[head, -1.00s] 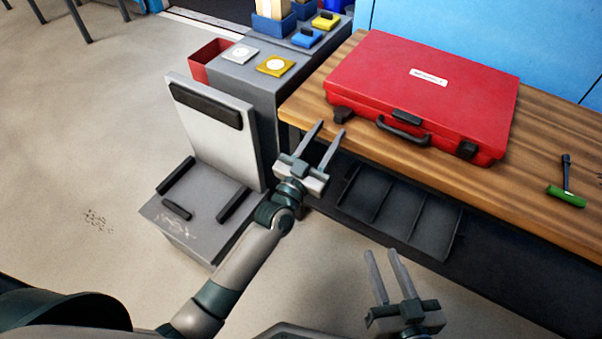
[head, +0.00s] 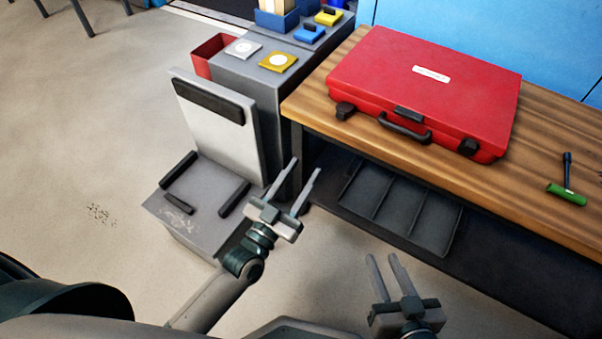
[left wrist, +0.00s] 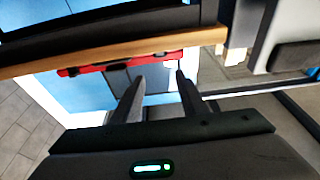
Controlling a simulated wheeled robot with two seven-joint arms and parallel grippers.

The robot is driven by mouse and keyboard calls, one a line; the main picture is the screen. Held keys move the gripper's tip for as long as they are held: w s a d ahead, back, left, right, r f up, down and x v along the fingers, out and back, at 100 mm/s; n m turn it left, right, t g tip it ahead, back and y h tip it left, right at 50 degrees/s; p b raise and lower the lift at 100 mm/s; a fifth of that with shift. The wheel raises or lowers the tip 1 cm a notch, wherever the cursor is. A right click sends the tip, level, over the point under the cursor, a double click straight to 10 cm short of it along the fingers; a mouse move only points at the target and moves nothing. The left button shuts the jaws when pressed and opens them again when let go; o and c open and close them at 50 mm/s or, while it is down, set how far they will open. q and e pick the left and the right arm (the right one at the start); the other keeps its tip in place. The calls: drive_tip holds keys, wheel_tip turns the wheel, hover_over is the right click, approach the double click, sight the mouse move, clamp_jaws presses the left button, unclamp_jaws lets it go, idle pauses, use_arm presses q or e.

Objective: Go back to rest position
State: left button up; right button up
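In the head view my left gripper (head: 304,186) is raised over the floor, just right of a grey box with an upright panel. Its two fingers are spread apart with nothing between them. The left wrist view shows the same open fingers (left wrist: 158,90) with a gap between them. My right gripper (head: 383,264) is low at the bottom right, in front of the bench. Its fingers are parted with floor showing between them, and it holds nothing.
A wooden bench (head: 545,190) carries a closed red case (head: 430,85) and a green-and-black tool (head: 567,192). A dark divided tray (head: 400,205) sits below the bench. The grey box (head: 190,205) stands left of my left gripper. Open floor (head: 70,150) lies at left.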

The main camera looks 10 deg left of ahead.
drive_tip(key=shift+a, duration=0.1)
idle(0.3)
